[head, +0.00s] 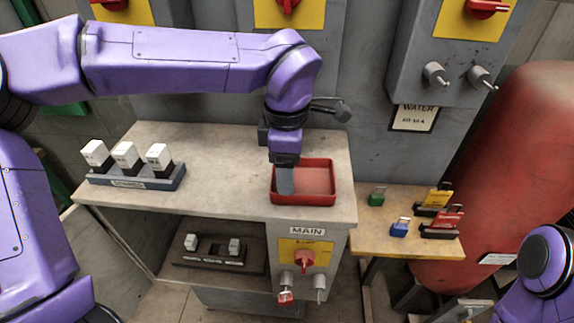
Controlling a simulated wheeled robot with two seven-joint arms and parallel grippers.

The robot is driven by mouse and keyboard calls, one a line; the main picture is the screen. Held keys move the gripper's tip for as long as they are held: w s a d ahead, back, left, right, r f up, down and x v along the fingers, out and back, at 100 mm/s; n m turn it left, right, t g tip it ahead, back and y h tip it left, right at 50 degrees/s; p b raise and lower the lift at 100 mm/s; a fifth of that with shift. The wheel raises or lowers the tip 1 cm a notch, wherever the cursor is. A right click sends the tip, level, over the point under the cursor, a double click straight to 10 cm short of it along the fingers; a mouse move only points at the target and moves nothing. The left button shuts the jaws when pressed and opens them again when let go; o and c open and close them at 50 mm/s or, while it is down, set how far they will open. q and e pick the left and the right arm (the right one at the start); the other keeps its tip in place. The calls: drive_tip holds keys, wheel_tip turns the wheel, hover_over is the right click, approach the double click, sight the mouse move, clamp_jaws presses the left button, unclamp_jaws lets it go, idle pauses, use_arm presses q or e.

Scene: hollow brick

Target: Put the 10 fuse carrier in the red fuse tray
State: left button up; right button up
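The red fuse tray (318,199) sits on the right end of the grey bench. My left gripper (285,188) points straight down over the tray's left part, its grey finger low inside the rim. I see the fingers side-on, so I cannot tell if they are apart or hold anything. The visible right part of the tray floor is bare; the gripper hides some of the left. Several white fuse carriers (125,155) stand upright in a rack (145,184) at the bench's left. Their numbers are too small to read. My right gripper is out of the frame.
A lower shelf holds a dark rack (215,262) with two white blocks. A wooden side table (380,239) at right carries green, blue, yellow and red padlock-like items. A "MAIN" switch panel (306,252) is below the tray. The bench between rack and tray is clear.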

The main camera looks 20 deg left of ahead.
use_arm(q)
drive_tip(key=shift+o, duration=0.2)
wheel_tip(320, 180, up, 12)
drive_tip(key=shift+r, duration=0.2)
idle(0.3)
